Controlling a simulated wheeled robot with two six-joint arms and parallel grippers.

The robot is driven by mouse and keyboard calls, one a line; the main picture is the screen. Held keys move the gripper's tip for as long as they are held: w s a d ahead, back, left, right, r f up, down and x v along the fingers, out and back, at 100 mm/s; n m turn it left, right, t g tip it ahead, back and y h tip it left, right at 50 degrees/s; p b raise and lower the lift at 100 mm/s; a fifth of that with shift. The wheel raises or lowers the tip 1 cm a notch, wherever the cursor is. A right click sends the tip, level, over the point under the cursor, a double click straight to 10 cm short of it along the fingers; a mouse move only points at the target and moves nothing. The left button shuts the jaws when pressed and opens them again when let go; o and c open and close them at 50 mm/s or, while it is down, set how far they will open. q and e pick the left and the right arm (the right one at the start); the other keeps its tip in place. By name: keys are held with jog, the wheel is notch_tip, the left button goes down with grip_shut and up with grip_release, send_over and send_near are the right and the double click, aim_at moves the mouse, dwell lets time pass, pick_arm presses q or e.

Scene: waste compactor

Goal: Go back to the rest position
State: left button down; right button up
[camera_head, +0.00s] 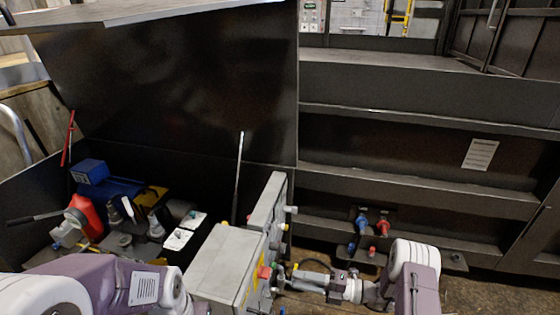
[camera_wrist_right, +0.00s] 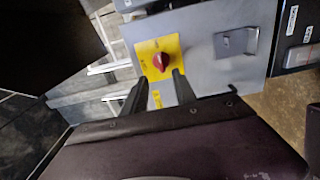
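My right gripper (camera_head: 300,279) comes in from the right in the head view, beside the grey control box (camera_head: 222,262). In the right wrist view its two dark fingers (camera_wrist_right: 160,77) are apart with nothing between them. They point at a red rotary knob (camera_wrist_right: 160,62) on a yellow plate (camera_wrist_right: 158,50). The knob shows just beyond the fingertips; I cannot tell whether they touch it. My left arm (camera_head: 100,283) shows at the lower left of the head view, purple and white. Its gripper does not show.
A dark open bin at the left holds a blue box (camera_head: 90,171), a red container (camera_head: 84,216) and several other items. A metal compactor body (camera_head: 400,140) fills the right. Blue and red connectors (camera_head: 362,222) stick out low on it. Floor (camera_head: 490,295) shows at lower right.

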jog(key=w+a+r+n+g+p, duration=0.2)
jog(key=a+r+n+p, duration=0.15)
jog(key=r, duration=0.85)
jog(key=s+a+r+n+g+h+p, duration=0.25)
jog(key=s+a+r+n+g, duration=0.25)
jog(key=s+r+n, duration=0.3)
jog(key=s+d+r+n+g+h+p, duration=0.1)
jog(key=s+d+r+n+h+p, duration=0.1)
jog(key=s+n+h, duration=0.65)
jog(key=s+d+f+n+t+h, duration=0.1)
jog(key=d+f+n+t+h, duration=0.1)
jog(key=d+n, duration=0.5)
jog(key=s+d+f+n+t+h, duration=0.1)
jog(key=d+f+n+t+h, duration=0.1)
jog(key=d+n, duration=0.5)
jog(key=f+n+h, duration=0.1)
jog(key=n+h, duration=0.1)
jog(key=n, duration=0.3)
jog(key=shift+s+d+f+p, duration=0.3)
jog(key=shift+d+f, duration=0.05)
jog(key=shift+f, duration=0.05)
